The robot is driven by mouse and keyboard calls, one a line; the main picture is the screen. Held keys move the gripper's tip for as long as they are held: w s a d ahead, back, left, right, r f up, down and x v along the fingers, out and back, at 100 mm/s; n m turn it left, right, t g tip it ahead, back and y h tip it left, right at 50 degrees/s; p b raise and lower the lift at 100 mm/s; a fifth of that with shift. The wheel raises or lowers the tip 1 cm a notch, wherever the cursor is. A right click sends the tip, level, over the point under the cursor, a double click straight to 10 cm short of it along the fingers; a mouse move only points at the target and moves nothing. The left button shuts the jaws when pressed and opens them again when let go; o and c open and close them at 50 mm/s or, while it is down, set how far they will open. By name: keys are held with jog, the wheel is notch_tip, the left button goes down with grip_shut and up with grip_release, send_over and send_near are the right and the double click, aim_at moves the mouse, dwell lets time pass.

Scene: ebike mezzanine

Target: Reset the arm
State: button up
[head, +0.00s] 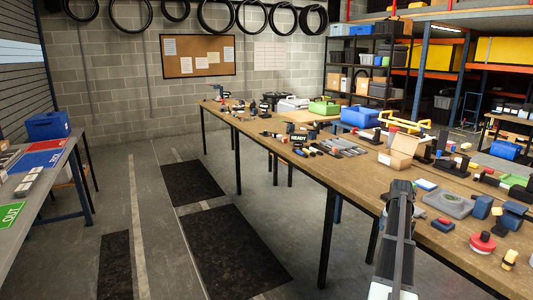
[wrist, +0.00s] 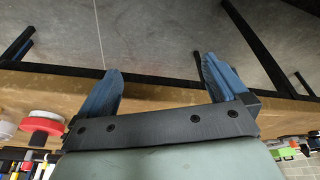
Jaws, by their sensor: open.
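My gripper (wrist: 160,85) shows in the wrist view with its two blue fingers spread wide apart and nothing between them. It hangs over the front edge of the wooden workbench (wrist: 180,85), with grey floor beyond the edge. In the head view my arm rises at the lower right, in front of the bench (head: 290,165); the fingertips cannot be made out there.
A red and white round item (head: 482,243) lies near the bench's front edge, right of my arm; it also shows in the wrist view (wrist: 40,122). An open cardboard box (head: 402,148), a blue bin (head: 361,117) and many small parts crowd the bench. Floor left of it is clear.

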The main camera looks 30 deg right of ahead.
jog(key=w+a+f+n+y, duration=0.15)
jog(key=w+a+f, duration=0.3)
jog(key=a, duration=0.55)
jog(key=w+a+f+n, duration=0.2)
jog(key=w+a+f, duration=0.3)
jog(key=a, duration=0.6)
jog(key=w+a+f+n, duration=0.25)
jog(key=a+f, duration=0.35)
jog(key=a, duration=0.4)
jog(key=s+a+f+n+y, duration=0.1)
jog(key=s+a+f+n, duration=0.15)
jog(key=a, duration=0.75)
jog(key=s+a+f+n, duration=0.1)
jog(key=a+f, duration=0.3)
jog(key=a, duration=0.6)
jog(key=s+a+f+n+y, duration=0.15)
jog(key=a+f, duration=0.25)
jog(key=a, duration=0.6)
jog(key=s+a+f+n+g, duration=0.1)
jog(key=s+a+f+n, duration=0.15)
jog(key=a, duration=0.45)
jog(key=s+f+g, duration=0.3)
jog(key=s+f, duration=0.7)
jog(key=s, duration=0.5)
jog(key=s+f+g, duration=0.4)
jog(key=s+f, duration=0.6)
jog(key=s, duration=0.5)
jog(key=shift+s+d+h, duration=0.25)
jog(key=shift+d+h, duration=0.05)
jog(key=shift+h, duration=0.1)
